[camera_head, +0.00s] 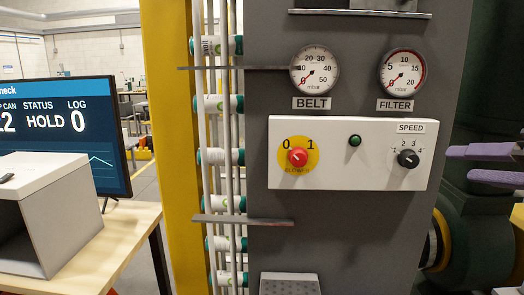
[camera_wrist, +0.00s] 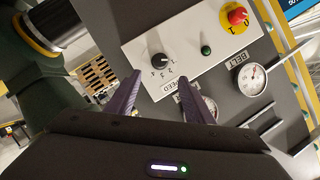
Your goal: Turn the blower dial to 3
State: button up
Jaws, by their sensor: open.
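The black speed dial (camera_head: 408,158) sits at the right end of a white control panel, with numbers 1 to 4 around its top and a SPEED label above. Which number it points at is too small to tell. A red BLOWER knob (camera_head: 298,157) on a yellow disc marked 0 and 1 sits at the panel's left. My gripper (camera_head: 458,165) is open and empty at the right edge, its purple fingers apart and pointing left. In the wrist view, my gripper (camera_wrist: 160,80) has its fingertips either side of the line to the dial (camera_wrist: 159,60), apparently not touching it.
A green indicator (camera_head: 354,141) sits between the knobs. BELT (camera_head: 314,70) and FILTER (camera_head: 402,71) gauges are above the panel. A grey ledge (camera_head: 243,219) juts out below left. A screen (camera_head: 80,130) and a grey-white box (camera_head: 60,215) stand at left.

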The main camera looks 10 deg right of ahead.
aim_at(413, 162)
jog(key=shift+w, duration=0.1)
jog(key=shift+x, duration=6.85)
jog(key=shift+c, duration=0.2)
jog(key=c, duration=0.7)
jog(key=shift+a, duration=0.2)
jog(key=shift+c, duration=0.7)
jog(key=shift+d, duration=0.1)
